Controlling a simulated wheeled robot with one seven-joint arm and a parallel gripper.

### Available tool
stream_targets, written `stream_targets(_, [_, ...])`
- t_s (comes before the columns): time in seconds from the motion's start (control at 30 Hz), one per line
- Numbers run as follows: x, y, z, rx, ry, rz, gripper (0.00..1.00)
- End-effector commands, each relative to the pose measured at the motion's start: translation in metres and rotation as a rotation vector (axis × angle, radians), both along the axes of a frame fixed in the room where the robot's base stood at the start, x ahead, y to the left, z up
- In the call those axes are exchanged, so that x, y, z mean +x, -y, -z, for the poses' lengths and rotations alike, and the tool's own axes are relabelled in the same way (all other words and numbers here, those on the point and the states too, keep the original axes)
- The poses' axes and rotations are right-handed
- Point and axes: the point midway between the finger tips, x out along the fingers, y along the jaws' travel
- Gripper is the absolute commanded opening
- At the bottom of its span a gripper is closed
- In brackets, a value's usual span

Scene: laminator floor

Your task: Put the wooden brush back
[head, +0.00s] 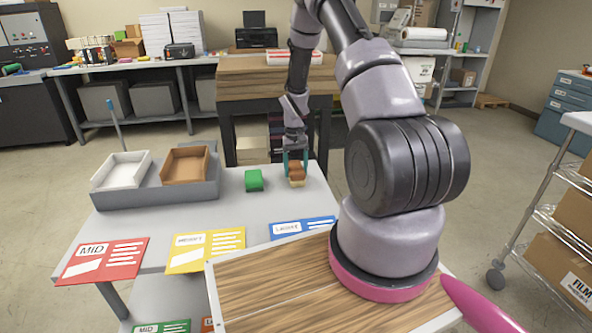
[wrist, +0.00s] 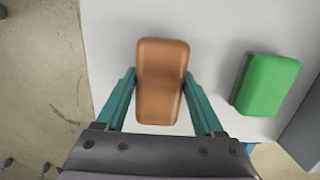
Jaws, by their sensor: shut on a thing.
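The wooden brush (head: 297,171) has a brown top and a paler lower part, and is at the right end of the light grey table. In the wrist view the brown brush (wrist: 161,80) lies lengthwise between the teal fingers. My gripper (head: 295,160) is shut on it from above; the fingers (wrist: 161,92) touch its two long sides. I cannot tell whether the brush's underside rests on the table or hangs just above it. A grey holder (head: 155,197) at the table's left carries a white tray (head: 121,170) and a brown tray (head: 186,165), both looking empty.
A green block (head: 254,180) stands left of the brush; it also shows in the wrist view (wrist: 266,84). Red (head: 103,260), yellow (head: 205,250) and blue (head: 303,228) cards lie along the front edge. A thin blue-tipped post (head: 115,122) rises behind the trays.

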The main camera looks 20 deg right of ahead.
Motion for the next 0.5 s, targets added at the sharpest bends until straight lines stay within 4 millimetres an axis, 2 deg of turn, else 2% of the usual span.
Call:
stream_targets(0.07, [-0.0001,0.0,0.0024,0.0,-0.001,0.0,0.0])
stream_targets(0.1, [0.0,0.0001,0.0025,0.0,0.0,0.0,0.77])
stream_targets(0.17, [0.0,0.0001,0.0023,0.0,0.0,0.0,0.99])
stream_targets(0.5, [0.0002,0.0001,-0.0008,0.0,0.001,0.0,0.99])
